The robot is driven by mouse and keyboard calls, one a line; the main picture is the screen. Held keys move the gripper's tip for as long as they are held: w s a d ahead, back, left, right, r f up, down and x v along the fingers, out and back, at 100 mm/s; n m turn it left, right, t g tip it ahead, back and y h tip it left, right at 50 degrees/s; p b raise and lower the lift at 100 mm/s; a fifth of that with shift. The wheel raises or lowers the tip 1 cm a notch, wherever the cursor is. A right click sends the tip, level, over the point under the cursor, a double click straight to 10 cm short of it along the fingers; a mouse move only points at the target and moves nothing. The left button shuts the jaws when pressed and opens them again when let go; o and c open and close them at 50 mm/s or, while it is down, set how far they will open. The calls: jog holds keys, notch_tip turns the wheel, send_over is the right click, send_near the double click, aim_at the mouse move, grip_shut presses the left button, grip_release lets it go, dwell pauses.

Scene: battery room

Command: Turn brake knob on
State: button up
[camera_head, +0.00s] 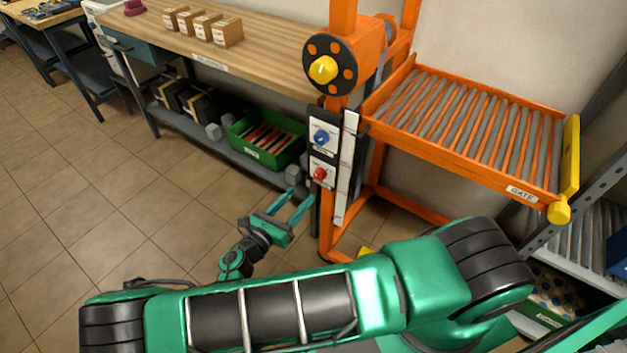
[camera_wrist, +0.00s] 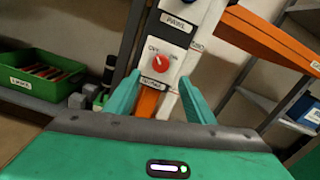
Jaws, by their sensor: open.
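A red knob (camera_head: 320,173) sits on a white plate low on the orange post. It also shows in the wrist view (camera_wrist: 160,64), with small marks that look like OFF and ON around it. The label below it is too blurred to read surely. A blue knob (camera_head: 321,137) is on the plate above, whose label looks like PAWL in the wrist view. My gripper (camera_head: 291,203) is open and empty, just left of and below the red knob. In the wrist view its fingers (camera_wrist: 160,92) spread either side of the red knob, apart from it.
A yellow knob (camera_head: 323,70) on a black disc is higher on the post. An orange roller gate (camera_head: 470,150) juts out at right. A green bin (camera_head: 268,152) stands on the shelf under the wooden bench (camera_head: 270,70). Tiled floor at left is clear.

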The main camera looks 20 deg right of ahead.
aim_at(317, 177)
jog(key=x, duration=0.9)
jog(key=c, duration=1.1)
